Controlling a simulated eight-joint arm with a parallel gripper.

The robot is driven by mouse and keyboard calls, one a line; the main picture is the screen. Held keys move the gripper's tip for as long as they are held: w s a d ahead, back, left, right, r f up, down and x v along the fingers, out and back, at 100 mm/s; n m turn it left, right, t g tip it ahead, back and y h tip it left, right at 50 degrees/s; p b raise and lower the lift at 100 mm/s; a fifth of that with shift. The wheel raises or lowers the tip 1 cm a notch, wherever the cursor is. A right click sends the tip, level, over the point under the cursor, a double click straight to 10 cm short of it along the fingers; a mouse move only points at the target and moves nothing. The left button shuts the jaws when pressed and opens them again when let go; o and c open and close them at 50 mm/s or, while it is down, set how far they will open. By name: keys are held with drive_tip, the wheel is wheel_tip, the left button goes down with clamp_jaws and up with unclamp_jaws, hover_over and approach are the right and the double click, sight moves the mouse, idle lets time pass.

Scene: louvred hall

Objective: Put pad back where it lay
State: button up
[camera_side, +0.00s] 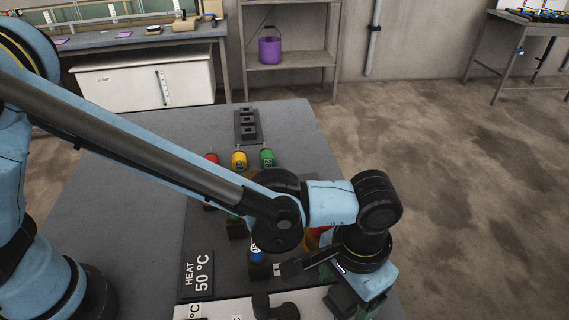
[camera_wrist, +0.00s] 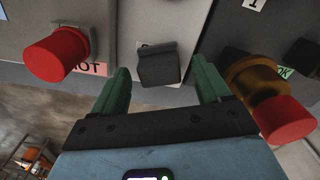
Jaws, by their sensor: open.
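My gripper (camera_wrist: 162,68) shows two green fingers in the wrist view, spread apart. A dark block (camera_wrist: 158,70) on a pale panel sits between and just beyond the fingertips; I see no finger closed on it. In the side view my gripper (camera_side: 350,302) is low at the front right of the table, partly hidden by my wrist. I cannot pick out with certainty which thing is the pad. A dark mat (camera_side: 197,238) lies on the table, largely covered by my arm.
A red knob (camera_wrist: 56,54) is left of the fingers, and a red-ended brown cylinder (camera_wrist: 285,118) is close to the right finger. On the table are yellow (camera_side: 239,161), green (camera_side: 267,158) and blue (camera_side: 257,253) cylinders, a dark rack (camera_side: 247,126) and a heat sign (camera_side: 197,275).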

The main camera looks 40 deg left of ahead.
sight(345, 293)
wheel_tip(345, 293, up, 10)
drive_tip(key=r, duration=0.1)
drive_tip(key=w+a+r+n+t+h, duration=0.1)
drive_tip(key=w+a, duration=0.1)
drive_tip(key=a, duration=0.6)
drive_tip(key=w+a+r+n+t, duration=0.1)
drive_tip(key=w+a+r, duration=0.1)
drive_tip(key=a, duration=0.6)
drive_tip(key=s+a+f+n+t, duration=0.1)
drive_tip(key=s+a+f+t, duration=0.1)
drive_tip(key=a, duration=0.7)
drive_tip(key=s+a+f+n+t+y, duration=0.1)
drive_tip(key=a+t, duration=0.2)
drive_tip(key=a, duration=0.6)
drive_tip(key=shift+s+a+f+n, duration=0.25)
drive_tip(key=shift+s+f+n, duration=0.05)
drive_tip(key=shift+s+f, duration=0.05)
